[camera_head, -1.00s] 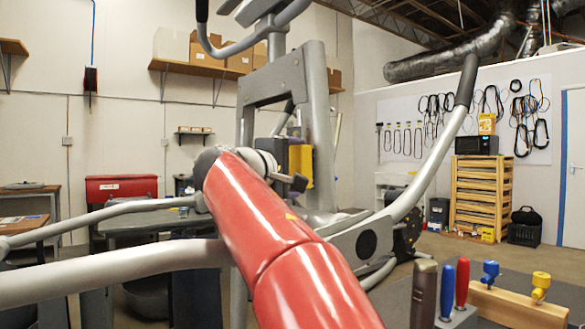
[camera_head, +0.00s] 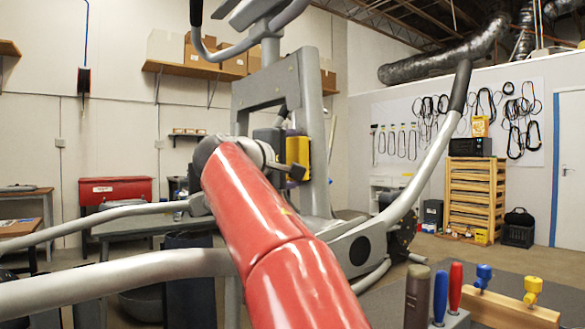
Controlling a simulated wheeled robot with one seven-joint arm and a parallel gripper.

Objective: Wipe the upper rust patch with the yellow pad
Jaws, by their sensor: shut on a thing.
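My red arm reaches forward to the grey upright frame (camera_head: 317,110) of the elliptical machine. The yellow pad (camera_head: 299,150) shows at the end of my arm, held upright and shut in my gripper (camera_head: 287,160). It overlaps the inner side of the frame's right leg in this view; I cannot tell whether it touches. A dark block shows just left of the pad. My arm's wrist partly hides the gripper, and the fingers are hard to make out. I cannot make out either the upper rust patch or any other rust on the frame.
A long grey handle bar (camera_head: 426,180) rises right of my arm, and another bar (camera_head: 120,275) crosses the lower left. A bench with a brown-handled tool (camera_head: 418,295), blue and red-handled screwdrivers (camera_head: 455,285) and a wooden block (camera_head: 505,308) is at lower right.

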